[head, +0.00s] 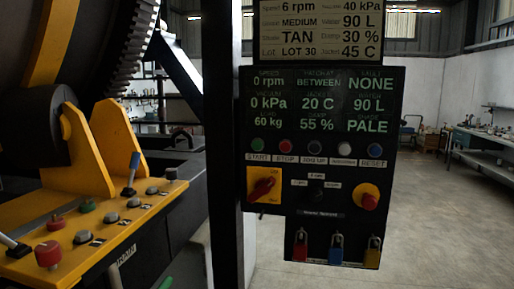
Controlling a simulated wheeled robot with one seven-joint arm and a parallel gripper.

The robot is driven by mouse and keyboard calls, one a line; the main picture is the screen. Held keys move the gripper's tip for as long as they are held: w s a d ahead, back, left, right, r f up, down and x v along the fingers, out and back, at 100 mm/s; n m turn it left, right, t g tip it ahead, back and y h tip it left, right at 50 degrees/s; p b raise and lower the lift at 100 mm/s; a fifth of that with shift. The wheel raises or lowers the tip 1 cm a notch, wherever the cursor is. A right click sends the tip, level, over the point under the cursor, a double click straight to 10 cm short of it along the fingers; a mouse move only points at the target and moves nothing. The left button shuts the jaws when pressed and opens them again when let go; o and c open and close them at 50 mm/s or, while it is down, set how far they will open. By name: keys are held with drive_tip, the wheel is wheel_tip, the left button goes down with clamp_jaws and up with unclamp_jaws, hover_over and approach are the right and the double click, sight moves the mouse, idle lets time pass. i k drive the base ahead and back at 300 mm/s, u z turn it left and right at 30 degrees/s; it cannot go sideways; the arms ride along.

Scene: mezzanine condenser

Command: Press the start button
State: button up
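The start button (257,146) is a small round green button at the left end of a button row on the black control panel (281,219). The label START is just below it. To its right are a red button (286,146) labelled STOP, a dark button (314,147), a pale button (344,148) and a blue button (375,149) labelled RESET. Whether the start button is pressed in cannot be told. The display (320,100) above the row reads 0 rpm. My gripper is not in view.
A black post (223,150) stands left of the panel. Below the buttons are a red rotary switch (264,187), a red knob on yellow (369,197) and padlocks (335,248). A yellow console (95,225) with buttons and levers is at left. Open floor (450,230) lies right.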

sight(257, 145)
drive_tip(key=k, duration=0.6)
drive_tip(key=u, duration=0.75)
drive_tip(key=i, duration=0.9)
drive_tip(key=u, duration=0.65)
